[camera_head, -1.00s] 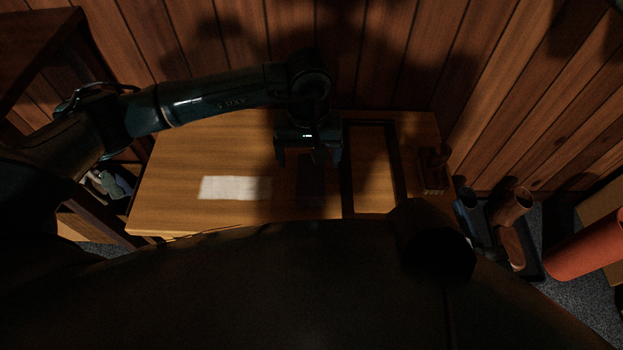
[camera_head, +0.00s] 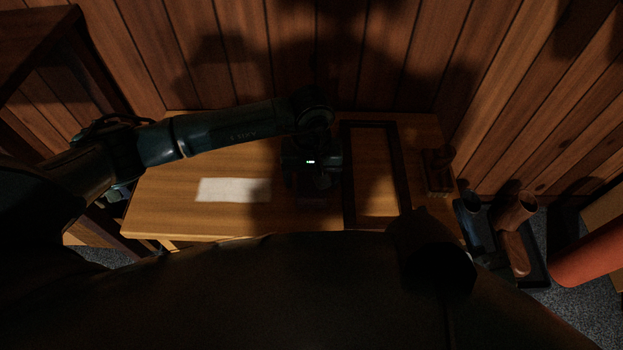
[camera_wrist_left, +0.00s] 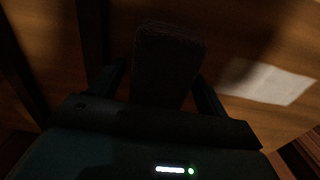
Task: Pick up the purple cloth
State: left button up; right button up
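The cloth is a dark rectangle whose purple hardly shows in the dim light. In the left wrist view the cloth (camera_wrist_left: 168,58) lies on the wooden table, between and beyond the finger ends. My left gripper (camera_head: 312,184) points down over the table, left of the dark frame. In the head view it and its shadow hide most of the cloth. In the left wrist view the two fingers of the left gripper (camera_wrist_left: 162,88) are spread, one on each side of the cloth. I cannot tell whether they touch it. My right gripper does not show.
A white cloth-like rectangle (camera_head: 233,190) lies on the table (camera_head: 180,160) to the left. A dark rectangular frame (camera_head: 404,170) lies to the right, close beside the gripper. A small wooden object (camera_head: 438,170) stands at the right edge. The wood wall (camera_head: 390,60) is behind.

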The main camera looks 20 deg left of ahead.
aim_at(311, 175)
pick_arm(q)
jog(key=c, duration=0.9)
notch_tip(311, 175, up, 9)
jog(key=shift+r+p, duration=0.1)
jog(key=shift+p, duration=1.05)
jog(key=shift+r, duration=0.45)
jog(key=o, duration=0.5)
jog(key=c, duration=0.4)
jog(key=shift+o, duration=0.2)
jog(key=shift+a, duration=0.1)
pick_arm(e)
jog(key=shift+w+d+m+g+h, duration=0.1)
jog(key=shift+d+m+g+h, duration=0.45)
jog(key=shift+h, duration=0.25)
